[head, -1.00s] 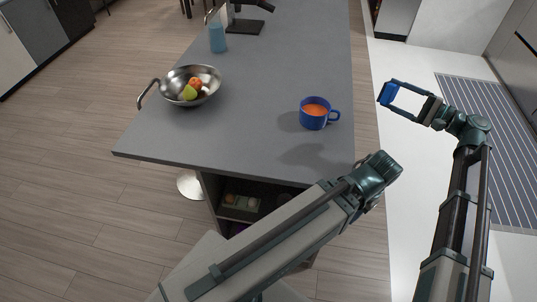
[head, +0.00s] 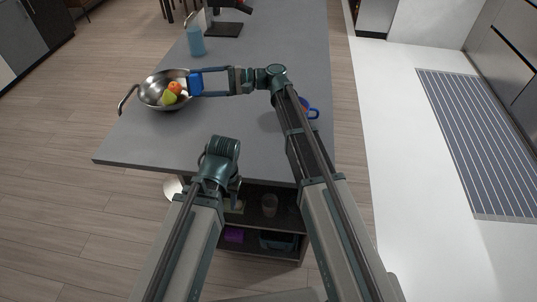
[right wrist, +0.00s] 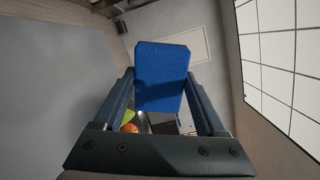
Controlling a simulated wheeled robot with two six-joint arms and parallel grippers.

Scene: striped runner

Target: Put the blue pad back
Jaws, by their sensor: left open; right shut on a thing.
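The blue pad (head: 196,85) is held between the fingers of my right gripper (head: 197,82), above the grey counter beside the metal bowl in the head view. In the right wrist view the pad (right wrist: 161,68) sits upright between the two fingertips, with a shadow across its lower part. My left gripper (head: 236,190) hangs at the counter's near edge, in front of the open shelf. It points down and is mostly hidden behind its own wrist; it is open.
The metal bowl (head: 150,94) holds an orange (head: 175,88) and a green fruit (head: 168,98). A blue mug (head: 312,112) is partly hidden behind my right arm. A blue bottle (head: 195,42) stands farther back. The open shelf (head: 262,222) below holds a cup and a purple box (head: 234,235).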

